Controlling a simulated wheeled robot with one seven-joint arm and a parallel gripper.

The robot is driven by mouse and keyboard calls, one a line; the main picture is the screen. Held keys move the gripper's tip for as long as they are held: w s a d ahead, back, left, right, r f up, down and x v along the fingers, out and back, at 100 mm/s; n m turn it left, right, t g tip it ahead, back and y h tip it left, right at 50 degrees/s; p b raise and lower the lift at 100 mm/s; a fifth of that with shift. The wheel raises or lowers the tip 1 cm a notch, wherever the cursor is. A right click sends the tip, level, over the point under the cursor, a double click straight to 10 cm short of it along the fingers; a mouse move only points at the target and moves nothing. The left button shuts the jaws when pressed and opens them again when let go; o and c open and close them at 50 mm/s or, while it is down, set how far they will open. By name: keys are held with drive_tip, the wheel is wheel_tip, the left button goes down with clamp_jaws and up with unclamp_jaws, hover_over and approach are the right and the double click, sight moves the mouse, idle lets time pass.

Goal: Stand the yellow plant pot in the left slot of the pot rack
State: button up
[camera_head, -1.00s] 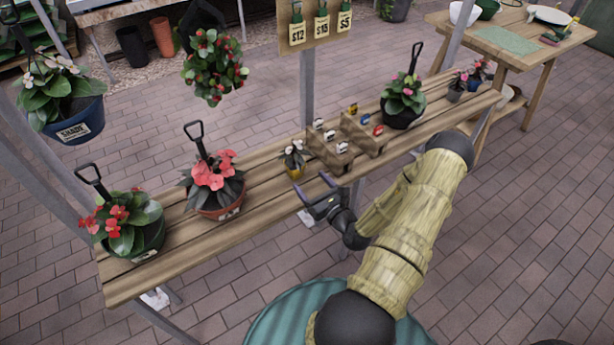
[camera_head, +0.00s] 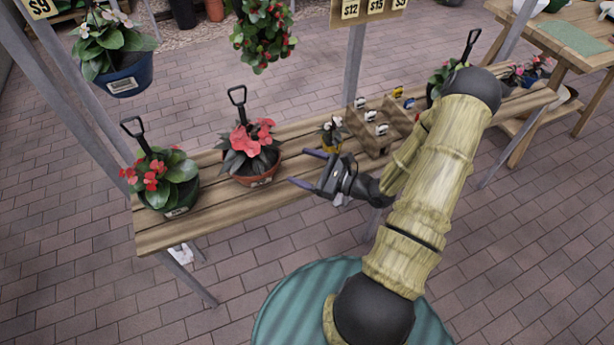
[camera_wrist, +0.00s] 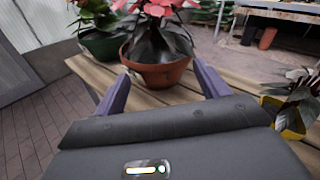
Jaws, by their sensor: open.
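The yellow plant pot (camera_head: 332,147) is small, holds a white-flowered plant, and stands on the wooden bench left of the rack. In the wrist view the yellow pot (camera_wrist: 289,118) is at the right edge, outside my fingers, partly hidden by its leaves. The pot rack (camera_head: 369,132) is a low wooden stand with small coloured tags, just right of the yellow pot; my arm is close to its right side. My gripper (camera_head: 307,168) is open and empty at the bench's front edge, in front of the yellow pot, with its fingers pointing left.
A terracotta pot with red flowers (camera_head: 254,178) stands left of my gripper, ahead of the fingers in the wrist view (camera_wrist: 157,75). A green pot (camera_head: 178,205) is further left. A blue pot (camera_head: 124,79) and red-flowered basket hang above. Bare planks (camera_head: 225,209) lie along the front.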

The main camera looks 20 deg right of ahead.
drive_tip(key=s+a+r+n+g+h, duration=0.25)
drive_tip(key=s+a+n+g, duration=0.65)
drive_tip(key=s+n+g, duration=0.5)
drive_tip(key=w+d+r+n+t+h, duration=0.2)
drive_tip(key=d+r+n+t+h, duration=0.1)
drive_tip(key=r+n+h, duration=0.6)
drive_tip(key=shift+w+d+r+n+t, duration=0.2)
drive_tip(key=shift+d+n+t, duration=0.15)
drive_tip(key=shift+n, duration=0.85)
